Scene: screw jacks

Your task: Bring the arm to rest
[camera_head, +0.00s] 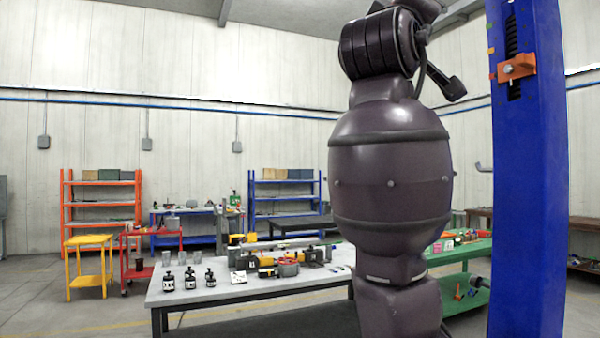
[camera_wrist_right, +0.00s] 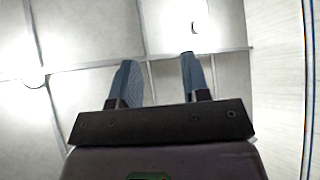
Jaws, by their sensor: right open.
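My right gripper (camera_wrist_right: 160,78) shows in the right wrist view with its two blue-grey fingers apart and nothing between them. Pale wall or ceiling panels and bright lamps fill the view behind it. In the head view a large dark arm of mine (camera_head: 390,170) rises upright in front of the table, right of the middle. Its upper end leaves the top of the picture, and no gripper fingers show there. My left gripper is in neither view. Three small black screw jacks with white labels, at left (camera_head: 168,281), middle (camera_head: 190,278) and right (camera_head: 210,278), stand on the grey table.
The grey table (camera_head: 240,291) also bears yellow and black tools, partly hidden by my arm. A blue post (camera_head: 527,200) with an orange bracket (camera_head: 513,68) stands close on the right. A green table (camera_head: 470,251) is behind.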

